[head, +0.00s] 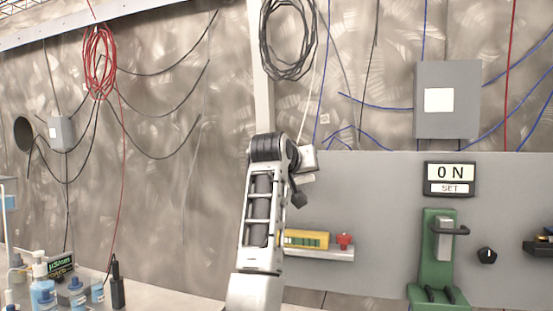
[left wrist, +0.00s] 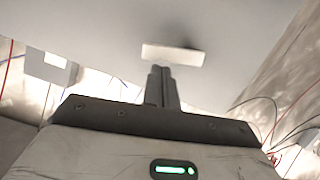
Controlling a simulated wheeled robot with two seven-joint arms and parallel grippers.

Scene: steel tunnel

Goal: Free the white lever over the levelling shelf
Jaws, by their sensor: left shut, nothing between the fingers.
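The white lever (left wrist: 172,54) shows in the left wrist view as a pale bar on the grey panel, just beyond my left fingertips. My left gripper (left wrist: 161,72) is shut and empty, its fingers together and pointing at the bar. I cannot tell whether they touch it. In the head view my left arm rises through the middle and hides part of the panel; the fingertips are not clear there. The levelling shelf (head: 325,254) is on the panel, partly behind my arm, with a yellow level (head: 305,239) and a red knob (head: 344,241) on it. My right gripper is not in view.
Right of the shelf, a green stand (head: 438,255) with a handle sits under an ON/SET display (head: 450,179), beside a black knob (head: 487,256). Bottles (head: 45,290) stand at the lower left. A grey box (head: 447,100) and cables are on the wall above.

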